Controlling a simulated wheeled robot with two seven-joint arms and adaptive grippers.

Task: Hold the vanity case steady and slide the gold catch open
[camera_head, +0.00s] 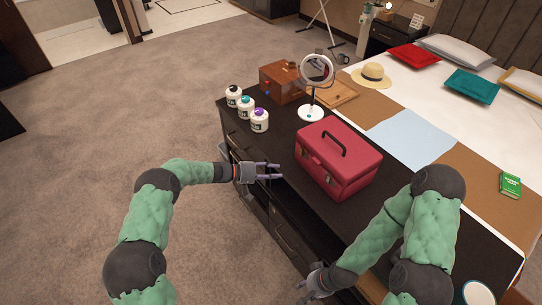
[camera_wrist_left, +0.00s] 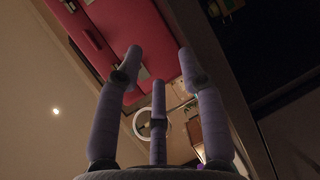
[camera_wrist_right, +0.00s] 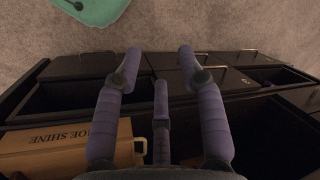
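The red vanity case (camera_head: 338,155) stands upright and closed on the dark cabinet top, with a dark handle on its lid. Small metal catches show on its front, but I cannot tell which is gold. The case also fills the upper part of the left wrist view (camera_wrist_left: 124,32). My left gripper (camera_head: 280,171) is open and empty, just left of the case at the cabinet's front edge, apart from it. My right gripper (camera_head: 303,292) is low in front of the cabinet, nearer me than the case. In the right wrist view its fingers (camera_wrist_right: 158,58) are spread and empty.
Several white jars (camera_head: 246,107), a wooden box (camera_head: 282,82) and a round mirror (camera_head: 317,68) stand behind the case. Open drawers show in the right wrist view, one holding a shoe shine box (camera_wrist_right: 60,145). The bed (camera_head: 405,80) lies beyond the cabinet. Carpet is clear at left.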

